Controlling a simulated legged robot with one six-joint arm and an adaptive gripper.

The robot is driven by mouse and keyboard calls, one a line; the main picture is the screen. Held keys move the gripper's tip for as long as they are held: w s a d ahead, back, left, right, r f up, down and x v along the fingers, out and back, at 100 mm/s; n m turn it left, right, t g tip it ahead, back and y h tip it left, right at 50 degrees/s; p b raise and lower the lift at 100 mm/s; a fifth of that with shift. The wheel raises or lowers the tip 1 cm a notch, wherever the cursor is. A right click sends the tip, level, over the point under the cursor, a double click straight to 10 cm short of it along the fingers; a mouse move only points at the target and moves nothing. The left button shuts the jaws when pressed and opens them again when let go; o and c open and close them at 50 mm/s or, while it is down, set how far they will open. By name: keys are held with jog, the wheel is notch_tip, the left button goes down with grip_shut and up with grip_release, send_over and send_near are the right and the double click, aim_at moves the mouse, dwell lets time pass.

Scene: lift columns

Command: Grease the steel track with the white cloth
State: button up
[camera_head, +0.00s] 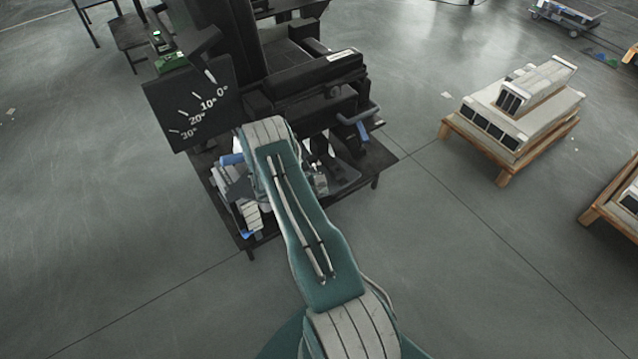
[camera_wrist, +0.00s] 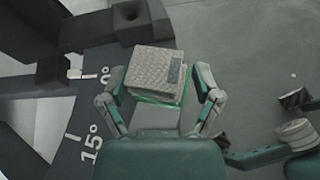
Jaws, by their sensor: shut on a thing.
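A pale, textured folded pad, which looks like the white cloth (camera_wrist: 150,70), sits between the fingers of my gripper (camera_wrist: 162,96) in the wrist view. A small dark patch marks its right side, and a green layer shows under its near edge. My gripper is shut on it. A black machine with a degree scale (camera_wrist: 84,128) lies just left of and beyond the cloth. I cannot tell whether the cloth touches it. No surface is clearly the steel track. In the head view my own arm hides the gripper and cloth.
In the head view, the black machine (camera_head: 315,78) stands on a dark low table (camera_head: 372,160), with a tilted angle plate (camera_head: 190,102) at its left. Several pale and blue items (camera_head: 240,200) crowd the table's left. Wooden pallets with pale blocks (camera_head: 515,110) stand right. Floor between is clear.

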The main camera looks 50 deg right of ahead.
jog(key=shift+f, duration=0.6)
dwell(0.4)
jog(key=shift+w, duration=0.1)
jog(key=shift+w+a+f, duration=0.1)
jog(key=shift+w+a, duration=1.15)
jog(key=shift+a, duration=0.2)
jog(key=shift+w+a, duration=1.2)
jog(key=shift+a, duration=0.25)
jog(key=shift+w+a+r, duration=0.15)
jog(key=shift+w+a, duration=0.7)
jog(key=shift+a, duration=0.1)
jog(key=shift+w+a+r, duration=0.1)
jog(key=shift+w+a, duration=0.75)
jog(key=shift+a, duration=0.05)
jog(key=shift+c, duration=0.2)
jog(key=shift+w+a+f, duration=0.2)
jog(key=shift+w+a, duration=1.85)
jog(key=shift+a, duration=0.3)
jog(key=shift+s+d, duration=2.15)
jog(key=shift+d, duration=0.3)
jog(key=shift+s+d, duration=2.15)
jog(key=shift+d, duration=0.25)
